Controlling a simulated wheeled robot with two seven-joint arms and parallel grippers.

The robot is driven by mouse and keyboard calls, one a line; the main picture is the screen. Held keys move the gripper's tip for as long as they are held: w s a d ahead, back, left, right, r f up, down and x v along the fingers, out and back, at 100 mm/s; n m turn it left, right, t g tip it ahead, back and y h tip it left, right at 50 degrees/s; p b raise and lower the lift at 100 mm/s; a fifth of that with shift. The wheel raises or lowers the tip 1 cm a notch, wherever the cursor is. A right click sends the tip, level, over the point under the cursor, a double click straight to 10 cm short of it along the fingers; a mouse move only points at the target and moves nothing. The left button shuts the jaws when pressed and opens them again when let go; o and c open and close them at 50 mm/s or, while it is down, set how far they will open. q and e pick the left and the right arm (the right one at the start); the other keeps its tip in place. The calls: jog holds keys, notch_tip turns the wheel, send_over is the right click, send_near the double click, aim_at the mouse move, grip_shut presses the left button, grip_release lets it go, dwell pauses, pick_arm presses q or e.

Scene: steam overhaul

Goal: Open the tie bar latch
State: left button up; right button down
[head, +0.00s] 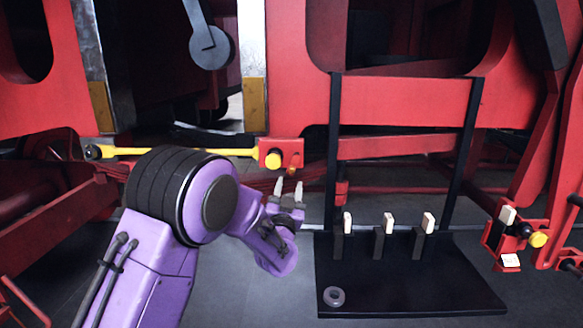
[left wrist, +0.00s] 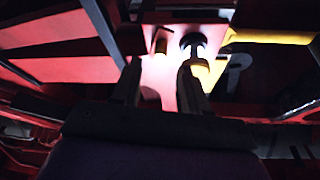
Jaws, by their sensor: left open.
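The yellow tie bar (head: 180,152) runs level across the gap in the red frame. Its right end meets a red bracket (head: 292,151) with a round yellow knob (head: 273,158), which I take to be the latch. My left gripper (head: 289,188) is open and empty, just below the bracket, fingers pointing up. I see no contact. My right gripper is not in view.
A black stand (head: 410,285) with several white-topped levers and a grey ring (head: 334,297) is right of my left gripper. Black posts (head: 333,150) rise from it. Another red bracket with a yellow knob (head: 538,239) is at far right.

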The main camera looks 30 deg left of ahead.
aim_at(292, 173)
pick_arm(q)
jog(key=p+x, duration=0.1)
jog(key=x, duration=0.4)
jog(key=shift+w+a+r+p, duration=0.1)
jog(key=shift+w+a+p, duration=0.1)
jog(key=shift+w+p, duration=0.15)
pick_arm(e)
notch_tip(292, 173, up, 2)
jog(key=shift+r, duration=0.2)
pick_arm(q)
grip_shut()
jog(key=shift+d+f+n+g+y+b, duration=0.15)
jog(key=shift+f+n+g+y+b, duration=0.3)
jog(key=shift+n+b, duration=0.65)
jog(key=shift+w+d+r+n+y+b, duration=0.1)
jog(key=shift+r+n+y+b, duration=0.05)
jog(key=shift+n+y, duration=0.3)
jog(key=shift+d+r+n+y+b, duration=0.1)
jog(key=shift+n+y+b, duration=0.1)
jog(key=shift+n, duration=0.35)
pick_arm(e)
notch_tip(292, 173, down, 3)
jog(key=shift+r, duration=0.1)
